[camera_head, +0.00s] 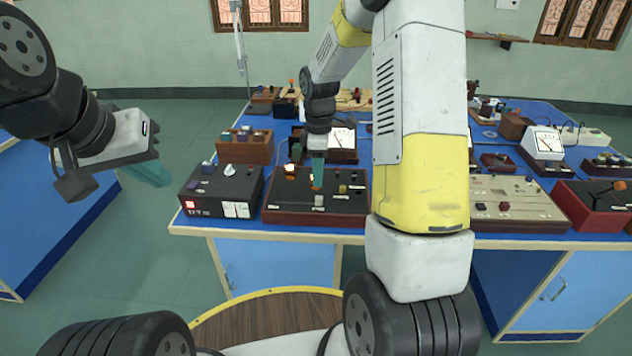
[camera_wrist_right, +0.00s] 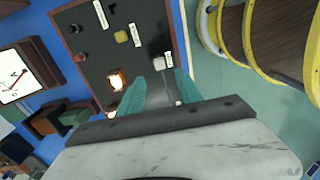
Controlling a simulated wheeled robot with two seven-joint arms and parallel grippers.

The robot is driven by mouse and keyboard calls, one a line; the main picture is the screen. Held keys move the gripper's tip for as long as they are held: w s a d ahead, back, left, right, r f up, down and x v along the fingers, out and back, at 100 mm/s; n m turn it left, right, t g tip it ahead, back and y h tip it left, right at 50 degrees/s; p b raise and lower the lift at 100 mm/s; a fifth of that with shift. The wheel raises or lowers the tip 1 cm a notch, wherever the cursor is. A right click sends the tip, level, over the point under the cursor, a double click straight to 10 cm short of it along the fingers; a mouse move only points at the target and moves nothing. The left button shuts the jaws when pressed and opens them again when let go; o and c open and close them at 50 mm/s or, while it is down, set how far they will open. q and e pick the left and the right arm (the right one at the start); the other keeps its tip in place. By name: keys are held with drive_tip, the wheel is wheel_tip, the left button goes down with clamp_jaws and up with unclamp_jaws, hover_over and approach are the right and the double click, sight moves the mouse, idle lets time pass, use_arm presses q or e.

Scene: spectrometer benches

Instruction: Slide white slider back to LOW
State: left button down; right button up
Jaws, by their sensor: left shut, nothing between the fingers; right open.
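A black panel in a wooden frame (camera_head: 296,215) lies at the front of the blue bench; it also shows in the right wrist view (camera_wrist_right: 92,48). A pale grey-white knob (camera_wrist_right: 157,63), which looks like the white slider, sits on it beside a small white label (camera_wrist_right: 169,59); in the head view it is small (camera_head: 319,200). I cannot read the label. My right gripper (camera_head: 318,184) points down over the panel, open, its teal fingers (camera_wrist_right: 163,82) close to the knob; contact cannot be told. My left gripper (camera_head: 158,175) is shut and empty, off to the left above the floor.
A yellow knob (camera_wrist_right: 121,37), a red knob (camera_wrist_right: 79,57) and a glowing lamp (camera_wrist_right: 116,82) share the panel. A black box with a lit red display (camera_head: 219,190) stands to its left. A beige panel (camera_head: 515,203) lies to its right, partly behind my right arm.

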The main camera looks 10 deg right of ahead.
sight(319, 197)
wheel_tip(319, 197, down, 8)
drive_tip(key=shift+f, duration=0.15)
idle(0.3)
clamp_jaws()
idle(1.4)
